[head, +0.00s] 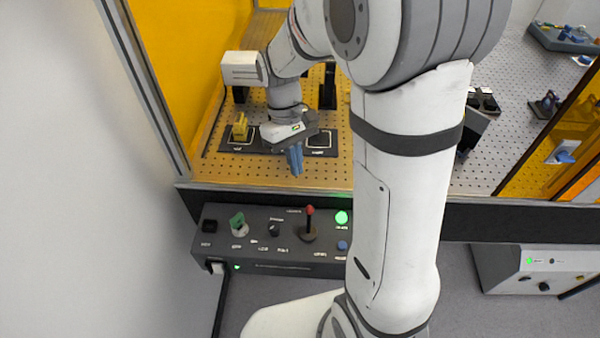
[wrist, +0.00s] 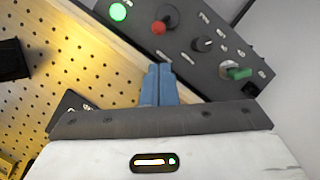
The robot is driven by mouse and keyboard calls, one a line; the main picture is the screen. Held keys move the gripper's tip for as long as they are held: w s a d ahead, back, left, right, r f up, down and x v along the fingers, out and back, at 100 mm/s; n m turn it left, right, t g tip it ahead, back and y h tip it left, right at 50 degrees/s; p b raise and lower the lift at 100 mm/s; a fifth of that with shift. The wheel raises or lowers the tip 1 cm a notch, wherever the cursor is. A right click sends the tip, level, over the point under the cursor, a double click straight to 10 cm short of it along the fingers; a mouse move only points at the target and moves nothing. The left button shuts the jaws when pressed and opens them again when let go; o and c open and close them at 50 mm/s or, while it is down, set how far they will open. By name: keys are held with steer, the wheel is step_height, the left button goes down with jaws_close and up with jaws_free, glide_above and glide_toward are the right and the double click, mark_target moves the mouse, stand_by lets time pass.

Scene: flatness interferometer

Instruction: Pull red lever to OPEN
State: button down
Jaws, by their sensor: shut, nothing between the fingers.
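The red-tipped lever (head: 309,222) stands up from the grey control panel (head: 262,262) at the front of the table. In the wrist view its round red knob (wrist: 159,27) shows beyond my fingertips, on the dark panel. My gripper (head: 296,162) has blue fingers held together with nothing between them. It is above the wooden front part of the table, behind the panel and apart from the lever. In the wrist view the shut fingers (wrist: 158,84) point toward the panel. The lever's label is too small to read.
The panel also carries a lit green button (head: 341,217), a green switch (head: 238,224), a black knob (head: 274,229) and a blue button (head: 342,246). A yellow block (head: 240,127) sits on a dark tray behind my gripper. Yellow screens stand at left and right.

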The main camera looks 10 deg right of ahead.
mark_target(309, 220)
steer(key=x, duration=0.8)
steer(key=shift+s+f+p, duration=0.1)
steer(key=shift+f+p, duration=0.2)
steer(key=shift+p, duration=0.05)
steer(key=shift+d, duration=0.3)
steer(key=shift+a, duration=0.15)
